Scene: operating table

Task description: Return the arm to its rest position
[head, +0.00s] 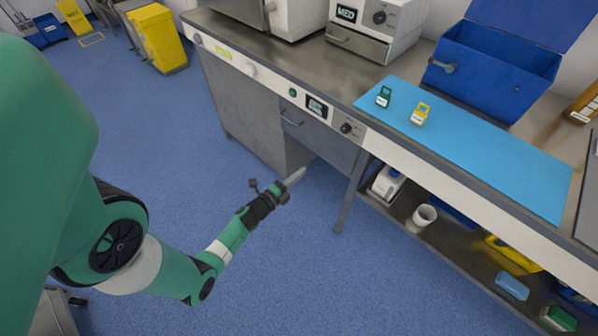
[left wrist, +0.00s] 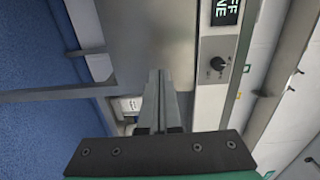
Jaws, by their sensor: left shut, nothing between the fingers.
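My left arm (head: 222,246) is green and white and reaches in from the left, low over the blue floor. My left gripper (head: 295,177) is shut and empty, in front of the bench and below its top. In the left wrist view the gripper's fingers (left wrist: 162,100) are together, with the bench's front panel and dial beyond them. My right gripper is not in either view.
The steel bench (head: 272,58) runs across the right. On it are a blue mat (head: 490,150) with a green-topped and a yellow-topped small item, and an open blue box (head: 490,72). A lower shelf (head: 440,240) holds several items. The floor (head: 180,130) left of the bench is clear, with a yellow bin (head: 158,40) behind.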

